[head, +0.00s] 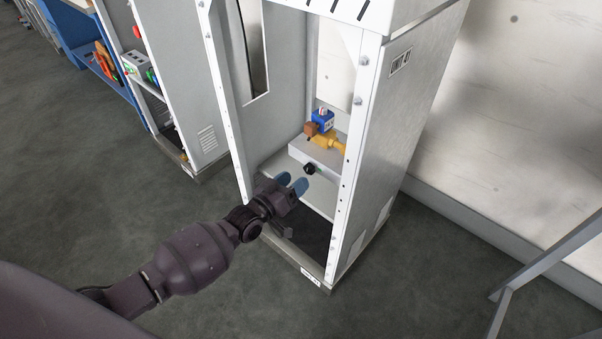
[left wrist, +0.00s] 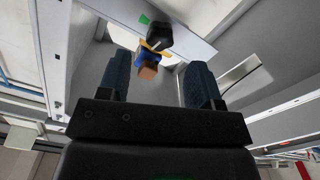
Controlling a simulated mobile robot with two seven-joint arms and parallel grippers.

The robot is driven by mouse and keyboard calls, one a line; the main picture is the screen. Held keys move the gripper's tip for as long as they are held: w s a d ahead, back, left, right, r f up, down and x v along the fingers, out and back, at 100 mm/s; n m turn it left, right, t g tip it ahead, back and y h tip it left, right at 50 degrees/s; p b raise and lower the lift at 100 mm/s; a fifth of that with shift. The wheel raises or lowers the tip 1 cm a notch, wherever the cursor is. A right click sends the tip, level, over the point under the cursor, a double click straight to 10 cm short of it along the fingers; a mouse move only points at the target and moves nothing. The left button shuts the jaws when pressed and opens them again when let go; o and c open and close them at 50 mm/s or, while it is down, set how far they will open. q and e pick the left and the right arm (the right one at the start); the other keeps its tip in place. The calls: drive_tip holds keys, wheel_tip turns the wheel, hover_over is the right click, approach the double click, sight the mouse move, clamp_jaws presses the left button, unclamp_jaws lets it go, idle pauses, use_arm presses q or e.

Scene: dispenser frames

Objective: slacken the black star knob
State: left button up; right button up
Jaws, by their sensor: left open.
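The black star knob (head: 309,169) sits on the front face of a light grey box-shaped ledge inside the open dispenser frame. It also shows in the left wrist view (left wrist: 159,36), above and between my fingers and beyond their tips. My left gripper (head: 293,183) is open, with blue fingertips, just in front of and slightly left of the knob in the head view. The fingers are apart and empty, and do not appear to touch the knob. In the left wrist view the gripper (left wrist: 157,75) points toward it. My right gripper is not in view.
A blue part (head: 322,120), a brown part (head: 311,130) and a yellow fitting (head: 328,143) stand on the ledge above the knob. The white right post (head: 354,150) and left post (head: 226,110) bound the opening. A second frame (head: 180,80) stands to the left.

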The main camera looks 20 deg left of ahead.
use_arm(q)
drive_tip(key=v, duration=0.5)
drive_tip(key=shift+s+a+p, duration=0.15)
drive_tip(key=shift+s+p, duration=0.15)
drive_tip(key=shift+s, duration=0.05)
drive_tip(key=shift+f, duration=0.1)
